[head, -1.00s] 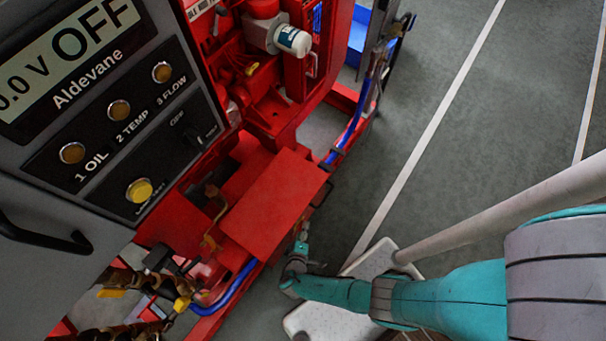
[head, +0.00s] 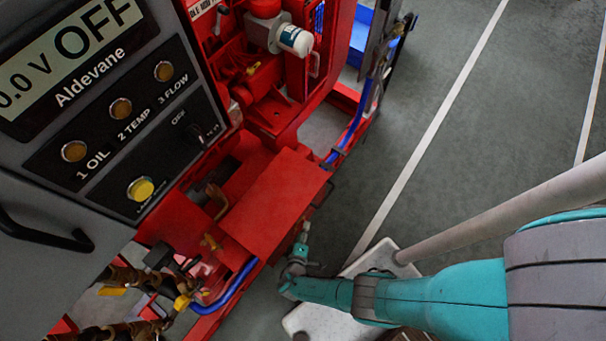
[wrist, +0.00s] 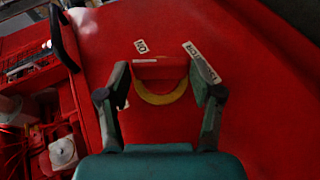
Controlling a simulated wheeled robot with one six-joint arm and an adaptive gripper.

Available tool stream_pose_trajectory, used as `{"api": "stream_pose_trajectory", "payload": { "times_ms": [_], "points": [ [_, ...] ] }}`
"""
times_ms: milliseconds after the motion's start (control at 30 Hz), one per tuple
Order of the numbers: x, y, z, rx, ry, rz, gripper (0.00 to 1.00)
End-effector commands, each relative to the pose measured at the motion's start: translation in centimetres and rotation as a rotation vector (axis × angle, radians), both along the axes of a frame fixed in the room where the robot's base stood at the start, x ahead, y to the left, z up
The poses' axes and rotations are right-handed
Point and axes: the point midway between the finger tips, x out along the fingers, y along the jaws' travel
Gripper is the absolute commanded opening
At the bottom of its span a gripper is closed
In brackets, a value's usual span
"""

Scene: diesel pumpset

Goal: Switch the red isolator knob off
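The red isolator knob (wrist: 160,70) shows in the wrist view as a red grip with a yellow ring (wrist: 160,98) below it, on a red painted surface. A small white label (wrist: 140,46) sits just above it, and a longer white label (wrist: 202,62) is partly behind the right finger. My gripper (wrist: 160,82) is open, one finger on each side of the knob in the picture. I cannot tell whether either finger touches it. In the head view my gripper (head: 305,232) is small, beside the red box (head: 275,200); the knob cannot be made out there.
A grey control panel (head: 165,100) with lamps, a black rotary switch and a display reading OFF stands at the left. Blue pipe (head: 235,285) and brass fittings lie low at the left. Open grey floor (head: 430,150) is at the right. A black handle (wrist: 64,38) shows in the wrist view.

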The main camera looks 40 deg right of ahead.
Motion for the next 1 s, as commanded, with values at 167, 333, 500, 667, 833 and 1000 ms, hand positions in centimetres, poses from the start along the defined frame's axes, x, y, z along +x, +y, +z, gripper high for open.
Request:
{"api": "stream_pose_trajectory", "payload": {
  "times_ms": [167,333,500,667,833,1000],
  "points": [
    [0.0,0.0,0.0,0.0,0.0,0.0,0.88],
    [0.0,0.0,0.0,0.001,-0.002,0.001,0.88],
    [-0.2,0.4,0.2,0.0,-0.003,0.003,0.88],
    [-1.1,1.4,0.8,0.001,-0.003,0.005,0.88],
    [-2.4,2.8,1.6,0.003,-0.003,0.005,0.88],
    [-3.6,4.1,2.4,0.001,-0.001,0.005,0.88]
  ]
}}
